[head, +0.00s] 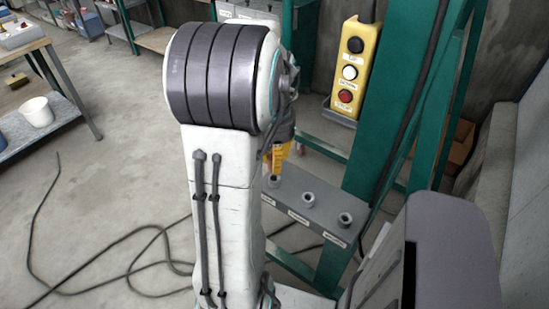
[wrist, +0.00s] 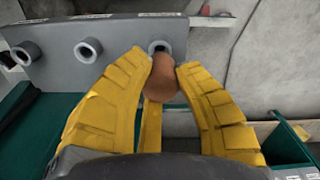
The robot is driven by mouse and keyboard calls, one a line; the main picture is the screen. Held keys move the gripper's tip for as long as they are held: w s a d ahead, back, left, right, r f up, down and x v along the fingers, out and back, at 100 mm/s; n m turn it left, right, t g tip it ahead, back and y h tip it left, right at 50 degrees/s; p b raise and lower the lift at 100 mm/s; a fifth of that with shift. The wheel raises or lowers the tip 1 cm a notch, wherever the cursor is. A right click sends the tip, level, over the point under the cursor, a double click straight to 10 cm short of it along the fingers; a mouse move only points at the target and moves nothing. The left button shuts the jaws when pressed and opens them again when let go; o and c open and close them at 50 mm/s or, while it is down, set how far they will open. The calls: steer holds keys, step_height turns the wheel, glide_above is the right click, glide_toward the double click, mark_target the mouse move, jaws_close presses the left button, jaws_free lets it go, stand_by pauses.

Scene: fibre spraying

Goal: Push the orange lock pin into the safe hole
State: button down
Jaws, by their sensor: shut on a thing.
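In the head view my gripper (head: 284,140) shows only partly behind my arm, above the far-left socket (head: 272,181). The grey plate (wrist: 120,60) has three round sockets; the middle (wrist: 88,49) and left (wrist: 27,54) ones look empty. The plate's labels are too small to read.
A yellow button box (head: 352,70) with black, white and red buttons hangs on a green post (head: 392,95) behind the plate. Cables (head: 110,270) lie on the floor at left. A bench with a white bucket (head: 37,112) stands at far left.

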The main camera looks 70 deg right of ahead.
steer(key=shift+f+b, duration=1.45)
steer(key=shift+f, duration=0.35)
steer(key=c, duration=0.9)
jaws_free()
steer(key=shift+c, duration=0.2)
steer(key=shift+r, duration=0.1)
step_height(320, 180, up, 12)
steer(key=shift+f, duration=0.1)
